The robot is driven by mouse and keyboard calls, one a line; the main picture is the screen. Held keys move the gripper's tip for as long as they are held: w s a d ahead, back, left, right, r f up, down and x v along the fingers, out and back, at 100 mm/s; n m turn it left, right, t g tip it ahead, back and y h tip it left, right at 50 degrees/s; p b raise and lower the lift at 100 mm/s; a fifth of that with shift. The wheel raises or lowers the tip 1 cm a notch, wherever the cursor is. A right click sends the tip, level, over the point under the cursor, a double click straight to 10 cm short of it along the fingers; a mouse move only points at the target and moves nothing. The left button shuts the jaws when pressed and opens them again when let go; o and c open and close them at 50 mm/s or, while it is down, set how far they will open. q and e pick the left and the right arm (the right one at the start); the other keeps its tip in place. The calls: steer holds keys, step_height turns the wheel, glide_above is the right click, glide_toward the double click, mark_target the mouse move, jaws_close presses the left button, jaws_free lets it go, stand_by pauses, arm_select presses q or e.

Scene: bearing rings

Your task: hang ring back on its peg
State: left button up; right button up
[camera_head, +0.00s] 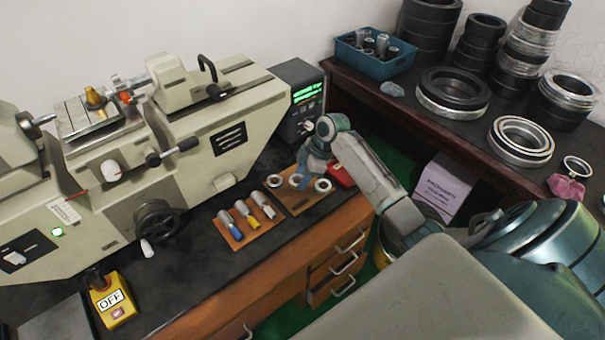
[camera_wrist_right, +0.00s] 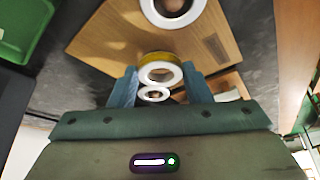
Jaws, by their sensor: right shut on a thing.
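My right gripper (camera_head: 310,168) reaches down over a wooden board (camera_head: 303,205) at the right end of the bench. In the right wrist view its two blue fingers (camera_wrist_right: 162,88) are shut on a white ring with a yellow band (camera_wrist_right: 155,57). A smaller white ring (camera_wrist_right: 153,97) shows just below it, and another ring (camera_wrist_right: 147,10) lies on the board at the top. In the head view, white rings show left (camera_head: 273,181) and right (camera_head: 323,185) of the fingertips. The fingers partly hide the middle. I cannot make out a peg. My left gripper is out of view.
A lathe (camera_head: 215,110) stands behind the board. A smaller board with several tools (camera_head: 238,234) lies to its left, and a red object (camera_head: 342,174) to its right. A dark shelf at right holds large bearing rings (camera_head: 520,138) and a blue bin (camera_head: 372,62).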

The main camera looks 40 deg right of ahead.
steer(key=shift+f, duration=0.2)
steer(key=o, duration=1.2)
steer(key=shift+c, duration=0.2)
steer(key=shift+r, duration=0.2)
steer(key=b+v, duration=0.3)
steer(key=v, duration=0.9)
steer(key=shift+r+b, duration=0.3)
steer(key=shift+r, duration=0.2)
